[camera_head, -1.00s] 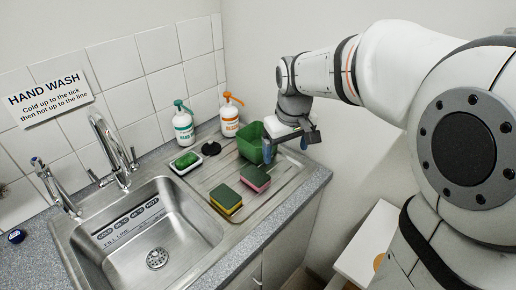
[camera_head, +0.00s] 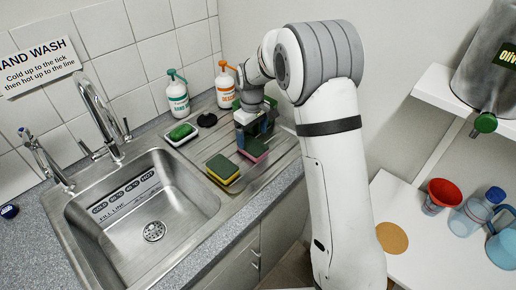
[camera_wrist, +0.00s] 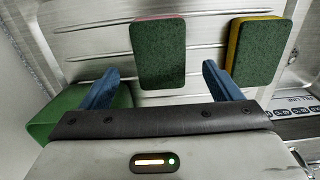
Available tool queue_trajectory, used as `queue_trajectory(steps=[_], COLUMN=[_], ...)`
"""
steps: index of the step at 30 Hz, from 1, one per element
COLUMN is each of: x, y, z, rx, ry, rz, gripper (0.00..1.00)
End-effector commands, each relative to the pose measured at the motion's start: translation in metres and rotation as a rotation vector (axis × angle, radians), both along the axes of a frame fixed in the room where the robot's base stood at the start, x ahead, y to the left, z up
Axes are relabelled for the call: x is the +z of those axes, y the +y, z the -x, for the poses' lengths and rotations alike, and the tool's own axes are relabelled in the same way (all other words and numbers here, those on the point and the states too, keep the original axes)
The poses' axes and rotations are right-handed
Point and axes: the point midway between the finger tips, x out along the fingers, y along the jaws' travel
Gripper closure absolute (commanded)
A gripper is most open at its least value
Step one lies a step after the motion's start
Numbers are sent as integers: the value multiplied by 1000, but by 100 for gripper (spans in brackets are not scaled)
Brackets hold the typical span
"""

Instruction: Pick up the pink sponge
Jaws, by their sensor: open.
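The pink sponge, green on top with a pink edge (camera_head: 254,150), lies on the ribbed drainboard. In the wrist view the pink sponge (camera_wrist: 158,53) lies ahead of and between the blue fingertips, touching neither in the picture. My gripper (camera_head: 250,136) is open and empty just behind the pink sponge in the head view; it also shows in the wrist view (camera_wrist: 160,72). Its height above the board is hard to tell. A second sponge, green with a yellow edge (camera_head: 222,169), lies to the left; it also shows beyond the right finger in the wrist view (camera_wrist: 255,48).
A green tub (camera_wrist: 70,112) stands by the left finger. A green soap bar sits in a white dish (camera_head: 181,135), near a black stopper (camera_head: 207,120). Two pump bottles (camera_head: 178,98) (camera_head: 225,88) stand at the wall. The sink (camera_head: 150,215) is at the left.

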Motion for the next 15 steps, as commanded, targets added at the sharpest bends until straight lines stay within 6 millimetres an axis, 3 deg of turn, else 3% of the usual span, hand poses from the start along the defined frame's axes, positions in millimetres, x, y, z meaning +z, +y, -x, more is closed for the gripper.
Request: queue_trajectory(steps=[9, 15], x=[-43, -51], y=[0, 1], z=[0, 0], rx=[0, 0], ry=[2, 0], rz=[1, 0], gripper=[15, 15])
